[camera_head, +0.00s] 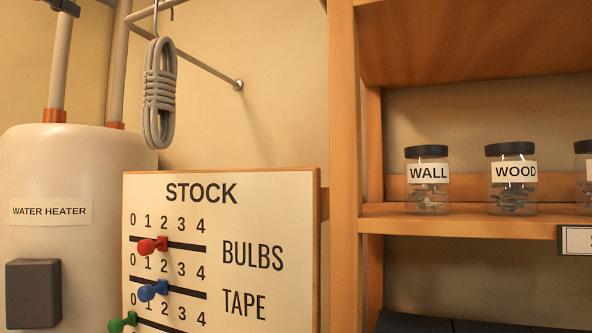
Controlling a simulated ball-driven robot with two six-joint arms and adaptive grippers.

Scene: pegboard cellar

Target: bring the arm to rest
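Neither of my grippers nor my arms shows in the head view. The view holds a white stock board (270,205) with printed number rows for bulbs and tape. A red peg (150,246) sits on the bulbs row, between 1 and 2. A blue peg (152,290) sits on the tape row, near 1. A green peg (122,322) shows at the bottom edge, on a third row that is partly cut off.
A water heater (75,170) with pipes stands at the left. A coiled grey cable (160,95) hangs from a hook above the board. At the right, a wooden shelf (460,222) carries lidded jars labelled wall (428,190) and wood (512,192), with another cut off.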

